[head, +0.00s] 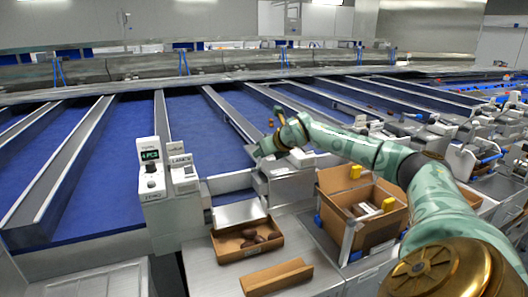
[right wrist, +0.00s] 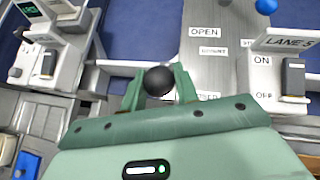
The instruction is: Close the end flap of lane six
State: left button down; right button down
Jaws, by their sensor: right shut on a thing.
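In the right wrist view my right gripper (right wrist: 160,88) is shut on a black ball knob (right wrist: 159,80), one green finger on each side.
A small open carton (head: 220,248) holds several dates. A larger open carton (head: 335,185) stands to its right, below my right arm. A control post (head: 152,185) with a display stands left. Blue belts (head: 130,140) run back between metal dividers. A brown cardboard piece (head: 275,278) lies in front.

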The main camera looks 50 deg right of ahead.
jog(key=shift+s+a+f, duration=0.15)
jog(key=shift+s+f, duration=0.05)
jog(key=shift+f, duration=0.15)
jog(key=c, duration=1.1)
grip_release()
jog(key=shift+w, duration=0.1)
jog(key=shift+r, duration=0.1)
jog(key=shift+s+r, duration=0.25)
jog(key=shift+s, duration=0.05)
jog(key=v, duration=1.5)
jog(key=shift+s+r, duration=0.1)
jog(key=shift+s, duration=0.15)
